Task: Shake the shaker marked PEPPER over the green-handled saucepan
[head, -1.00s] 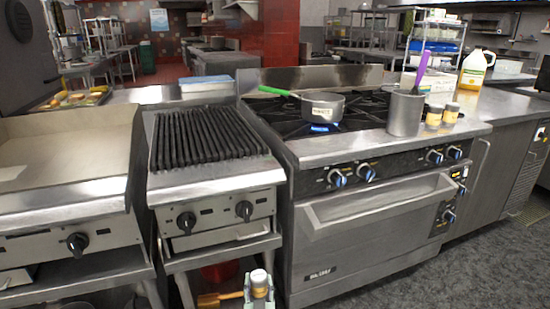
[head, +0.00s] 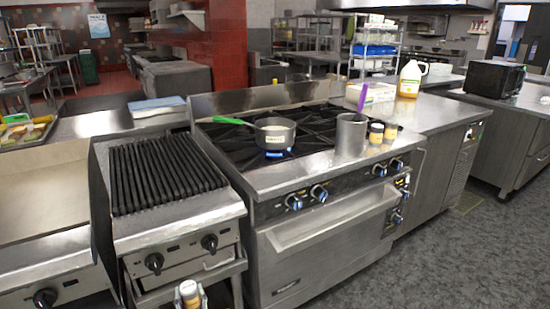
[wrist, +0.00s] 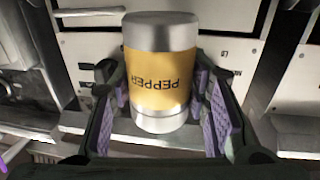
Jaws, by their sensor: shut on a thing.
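The shaker marked PEPPER (wrist: 161,75) has a yellow label and silver ends. It fills the middle of the wrist view, and its lettering shows upside down there. My gripper (wrist: 163,105) is shut on it, with purple pads on either side. In the head view my gripper (head: 190,298) and the shaker (head: 189,288) are at the bottom edge, in front of the grill and well short of the stove. The green-handled saucepan (head: 276,136) sits on a left front burner of the stove, its handle (head: 232,121) pointing left. Something pale is inside it.
A steel container (head: 351,137) with a purple-handled tool stands on the stove's right front, beside two yellow-labelled shakers (head: 376,132) (head: 391,131). A ribbed grill (head: 165,172) lies left of the stove. A jug (head: 410,78) stands behind right. Floor at the right front is clear.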

